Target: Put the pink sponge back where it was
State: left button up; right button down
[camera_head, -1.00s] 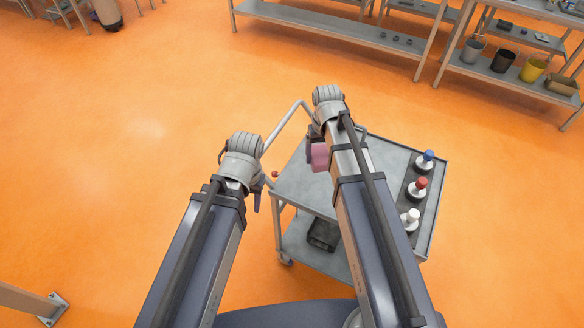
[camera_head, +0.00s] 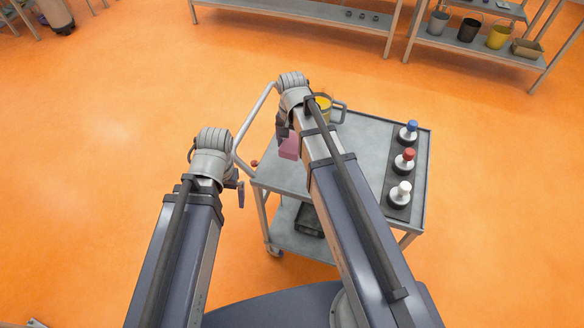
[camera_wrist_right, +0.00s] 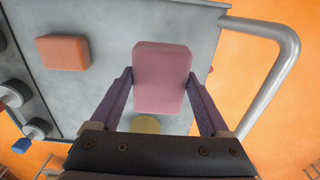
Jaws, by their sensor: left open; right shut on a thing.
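The pink sponge (camera_head: 290,146) is held by my right gripper (camera_wrist_right: 163,85). In the right wrist view the sponge (camera_wrist_right: 163,75) sits between the two purple fingers. In the head view it is over the left part of the grey cart top (camera_head: 360,145), and part of it is hidden behind my right arm. My left gripper (camera_head: 240,193) is open and empty, to the left of the cart and off its edge.
An orange-brown block (camera_wrist_right: 63,52) lies on the cart top. A yellow mug (camera_head: 324,103) is near the far edge. Blue, red and white-topped bottles (camera_head: 404,160) stand along the right side. A handle (camera_head: 252,125) rises at the left. Shelves stand behind.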

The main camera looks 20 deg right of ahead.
aim_at(292, 169)
jog(key=shift+f+b, duration=4.9)
jog(key=shift+f, duration=0.15)
jog(key=shift+r, duration=0.15)
grip_release()
notch_tip(292, 169, up, 12)
jog(key=p, duration=1.2)
